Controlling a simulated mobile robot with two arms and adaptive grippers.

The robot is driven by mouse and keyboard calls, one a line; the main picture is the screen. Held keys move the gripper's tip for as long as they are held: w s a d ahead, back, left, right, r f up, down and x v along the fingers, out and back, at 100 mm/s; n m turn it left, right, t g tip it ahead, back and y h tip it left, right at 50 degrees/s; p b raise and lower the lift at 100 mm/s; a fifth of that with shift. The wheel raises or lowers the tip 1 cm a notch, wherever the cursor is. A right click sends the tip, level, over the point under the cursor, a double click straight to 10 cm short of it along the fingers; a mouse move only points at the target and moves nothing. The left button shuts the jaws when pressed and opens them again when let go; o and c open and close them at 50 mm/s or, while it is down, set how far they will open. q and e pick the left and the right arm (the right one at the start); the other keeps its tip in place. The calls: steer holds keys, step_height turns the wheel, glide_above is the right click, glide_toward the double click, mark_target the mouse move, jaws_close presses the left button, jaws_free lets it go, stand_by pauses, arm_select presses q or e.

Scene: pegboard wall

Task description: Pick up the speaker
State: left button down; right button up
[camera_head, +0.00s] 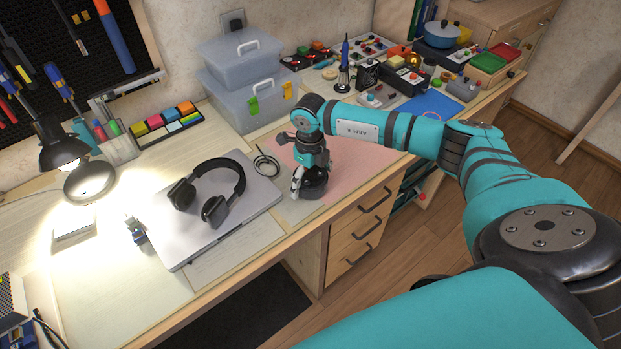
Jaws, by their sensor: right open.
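My right gripper (303,181) reaches down over the near edge of the desk, to the right of the laptop. A small dark rounded object (316,187), which looks like the speaker, stands on the desk right at the fingers. The gripper covers its upper part. The fingers are open, with one light finger at the object's left side; I cannot tell whether they touch it. My left gripper is not in view.
Black headphones (215,190) lie on a closed silver laptop (180,238) left of the gripper. A coiled cable (266,164) lies close by. Clear storage boxes (243,90) stand behind. A lit lamp (62,145) stands at left. Tools and parts crowd the far right.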

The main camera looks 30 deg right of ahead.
steer(key=shift+f, duration=0.15)
steer(key=c, duration=1.2)
